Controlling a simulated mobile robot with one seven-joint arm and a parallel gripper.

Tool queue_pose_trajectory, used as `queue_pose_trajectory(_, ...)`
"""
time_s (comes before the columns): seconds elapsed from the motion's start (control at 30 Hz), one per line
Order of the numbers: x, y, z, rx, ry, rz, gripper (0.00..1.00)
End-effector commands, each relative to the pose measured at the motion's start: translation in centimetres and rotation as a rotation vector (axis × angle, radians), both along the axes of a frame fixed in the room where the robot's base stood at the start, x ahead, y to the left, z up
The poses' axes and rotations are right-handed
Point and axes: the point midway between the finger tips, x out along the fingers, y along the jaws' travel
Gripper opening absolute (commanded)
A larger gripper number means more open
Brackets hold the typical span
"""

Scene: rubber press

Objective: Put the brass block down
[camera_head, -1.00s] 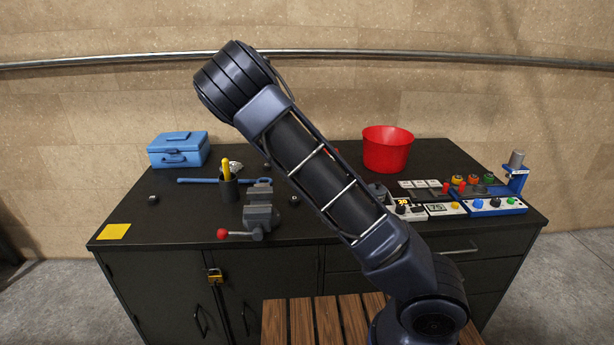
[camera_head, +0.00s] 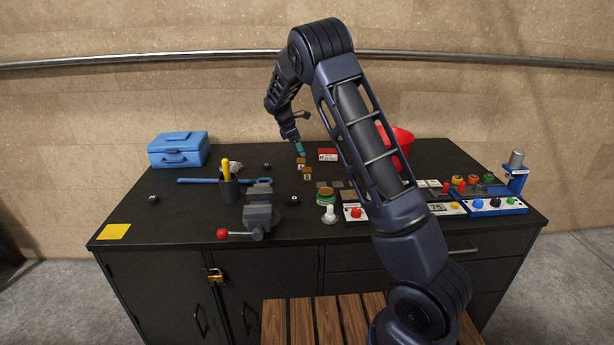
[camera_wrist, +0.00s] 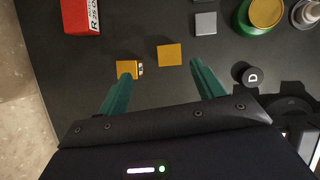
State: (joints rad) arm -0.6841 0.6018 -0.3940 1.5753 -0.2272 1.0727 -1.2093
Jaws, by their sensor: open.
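Two brass blocks lie on the black bench top. In the head view one brass block (camera_head: 301,161) is just below my fingertips, and the other brass block (camera_head: 307,173) is nearer the camera. My gripper (camera_head: 300,151) has teal fingers and points down at the bench's far side. In the wrist view my gripper (camera_wrist: 160,72) is open, its fingers spread. A plain square brass block (camera_wrist: 169,55) shows ahead between the fingertips. A smaller brass block (camera_wrist: 127,69) with a marked side face is beside the left fingertip, which partly overlaps it. I see nothing held.
A red box (camera_head: 327,154) stands close right of the gripper. Grey squares (camera_wrist: 205,23), a green and brass round piece (camera_head: 326,196) and a dark knob marked D (camera_wrist: 251,76) are near. My arm partly hides a red bucket (camera_head: 404,140).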

Motion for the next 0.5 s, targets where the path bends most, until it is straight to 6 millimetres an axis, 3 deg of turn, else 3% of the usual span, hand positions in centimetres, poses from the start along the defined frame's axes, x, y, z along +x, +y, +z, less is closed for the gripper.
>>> queue_pose_trajectory(0.3, -0.2, 0.3, 3.3, 0.027, 0.045, -0.114, 0.67)
queue_pose_trajectory(0.5, -0.3, 0.4, -0.5, 0.024, 0.049, -0.112, 0.67)
